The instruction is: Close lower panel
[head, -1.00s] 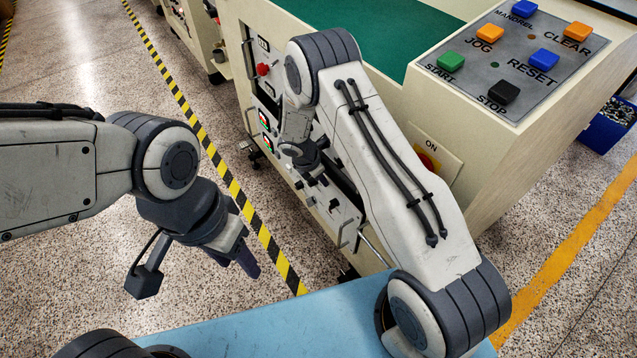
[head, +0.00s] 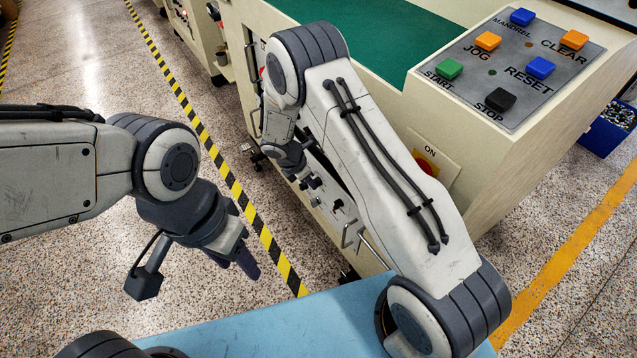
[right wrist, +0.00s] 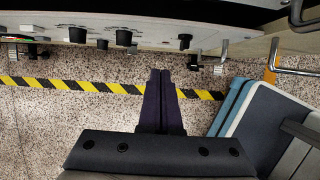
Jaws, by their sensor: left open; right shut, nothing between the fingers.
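The lower panel (head: 338,208) is on the side of the cream machine, with black knobs and metal handles. A dark gap shows along its upper edge, so it stands tilted out, open. In the right wrist view the panel (right wrist: 150,38) runs across the top with its knobs toward me. My right gripper (right wrist: 160,75) is shut and empty, its fingertips just short of the panel's knobbed face in the picture; I see no clear contact. In the head view my right arm hides part of the panel. My left gripper (head: 248,262) is open and empty, over the floor away from the panel.
The machine's control board (head: 512,65) with coloured buttons is at the upper right, above an ON switch (head: 428,165). A blue surface (head: 270,325) lies at the front. Yellow-black tape (head: 215,155) crosses the open floor. A blue bin (head: 608,128) stands at the right.

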